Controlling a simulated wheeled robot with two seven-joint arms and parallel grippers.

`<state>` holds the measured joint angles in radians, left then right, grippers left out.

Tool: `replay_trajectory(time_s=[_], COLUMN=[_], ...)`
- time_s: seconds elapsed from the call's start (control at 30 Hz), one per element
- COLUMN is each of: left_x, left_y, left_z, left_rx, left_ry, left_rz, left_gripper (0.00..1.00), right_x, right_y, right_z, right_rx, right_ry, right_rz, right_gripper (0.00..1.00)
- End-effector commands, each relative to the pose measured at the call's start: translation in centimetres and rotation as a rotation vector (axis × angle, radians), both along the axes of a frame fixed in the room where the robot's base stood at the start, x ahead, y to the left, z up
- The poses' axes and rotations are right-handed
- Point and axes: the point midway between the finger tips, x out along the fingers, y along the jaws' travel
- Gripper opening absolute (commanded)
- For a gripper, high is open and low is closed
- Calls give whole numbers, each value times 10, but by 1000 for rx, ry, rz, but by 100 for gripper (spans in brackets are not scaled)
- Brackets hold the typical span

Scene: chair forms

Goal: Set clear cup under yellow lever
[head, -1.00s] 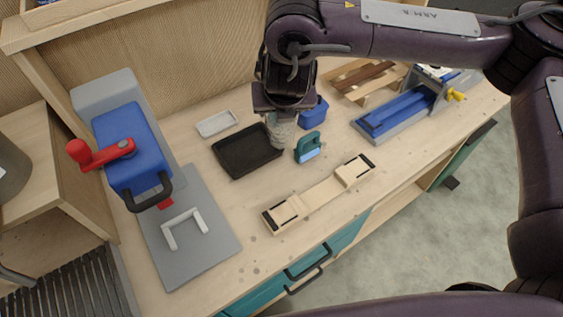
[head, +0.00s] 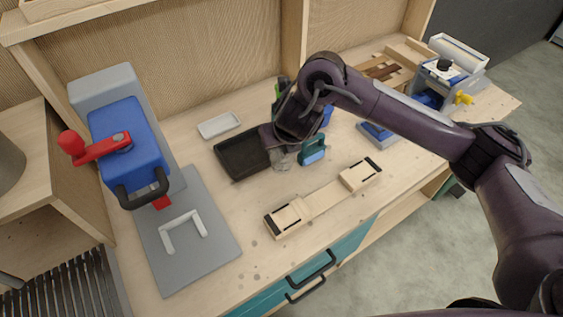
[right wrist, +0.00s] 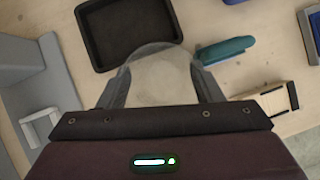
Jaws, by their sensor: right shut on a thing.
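The clear cup (right wrist: 158,88) is between the two fingers of my right gripper (right wrist: 163,80) in the right wrist view, and the fingers press on its sides. In the head view the cup (head: 283,160) is partly hidden by my right gripper (head: 280,148), between the black tray and the teal-handled tool. I cannot tell whether the cup touches the bench. The yellow lever (head: 463,98) sticks out from the grey and blue device (head: 443,84) at the far right of the bench. My left gripper is not in view.
The black tray (head: 228,168) and teal-handled tool (head: 313,150) stand close beside the cup. A white dish (head: 219,125) lies behind. A wooden clamp-like piece (head: 322,199) lies in front. A blue press with a red lever (head: 92,148) stands at left.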

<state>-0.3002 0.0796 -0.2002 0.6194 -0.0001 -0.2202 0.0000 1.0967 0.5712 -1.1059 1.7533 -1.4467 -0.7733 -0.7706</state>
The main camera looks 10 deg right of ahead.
Motion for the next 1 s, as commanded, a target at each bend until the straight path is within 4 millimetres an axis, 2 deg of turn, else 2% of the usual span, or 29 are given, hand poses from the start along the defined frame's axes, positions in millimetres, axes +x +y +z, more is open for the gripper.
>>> replay_trajectory(time_s=[0.03,0.23,0.5,0.9,0.93,1.0], left_x=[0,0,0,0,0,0], left_y=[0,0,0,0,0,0], left_z=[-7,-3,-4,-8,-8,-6], left_rx=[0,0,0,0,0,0], left_ry=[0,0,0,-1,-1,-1], left_rz=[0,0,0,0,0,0], left_gripper=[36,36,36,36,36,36], right_x=[-1,0,0,0,1,0], right_y=[0,0,-1,0,0,0], right_z=[-13,-25,-62,-69,-68,-67], right_rx=[2,1,0,1,1,1], right_ry=[3,0,1,-2,-2,-2], right_rz=[-3,-2,-2,-1,-1,-1], right_gripper=[47,47,47,47,61,70])
